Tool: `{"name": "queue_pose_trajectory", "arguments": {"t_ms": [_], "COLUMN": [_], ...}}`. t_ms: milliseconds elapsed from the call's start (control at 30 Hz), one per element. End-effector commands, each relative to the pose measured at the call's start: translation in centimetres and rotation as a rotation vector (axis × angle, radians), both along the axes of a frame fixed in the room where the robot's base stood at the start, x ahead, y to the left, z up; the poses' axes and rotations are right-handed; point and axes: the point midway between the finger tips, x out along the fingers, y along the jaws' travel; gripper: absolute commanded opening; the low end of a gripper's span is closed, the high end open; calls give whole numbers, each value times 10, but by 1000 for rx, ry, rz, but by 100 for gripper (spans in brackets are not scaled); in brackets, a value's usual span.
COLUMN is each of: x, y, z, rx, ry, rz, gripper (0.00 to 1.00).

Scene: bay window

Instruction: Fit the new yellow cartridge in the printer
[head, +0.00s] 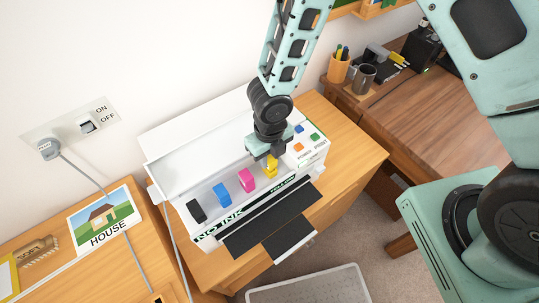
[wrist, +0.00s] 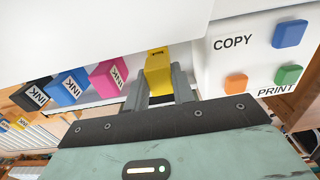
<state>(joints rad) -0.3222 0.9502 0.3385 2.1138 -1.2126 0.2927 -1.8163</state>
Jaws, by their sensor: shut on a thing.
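The white printer (head: 166,180) stands on a wooden cabinet with its lid raised. Black (head: 197,211), blue (head: 222,194) and pink (head: 246,180) cartridges stand in a row in its open front bay. My gripper (head: 268,158) is over the right end of that row, shut on a yellow cartridge (head: 270,168). In the wrist view the yellow cartridge (wrist: 158,72) is between the two grey fingers, in line with the pink one (wrist: 109,76) and left of the button panel. Its lower end is hidden, so I cannot tell whether it is fully seated.
The panel has COPY and PRINT buttons (head: 299,147) close to my gripper's right. A black output tray (head: 265,226) juts out in front. A plugged-in cord and switch (head: 88,126) are on the wall. A HOUSE picture (head: 104,217) lies at left. A desk (head: 440,100) stands at right.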

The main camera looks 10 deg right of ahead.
Motion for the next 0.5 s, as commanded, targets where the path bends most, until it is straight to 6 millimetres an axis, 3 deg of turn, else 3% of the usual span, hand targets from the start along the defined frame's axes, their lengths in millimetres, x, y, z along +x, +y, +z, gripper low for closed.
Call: {"name": "queue_pose_trajectory", "arguments": {"t_ms": [500], "x": [0], "y": [0], "z": [17], "rx": [0], "ry": [0], "rz": [0], "gripper": [0]}}
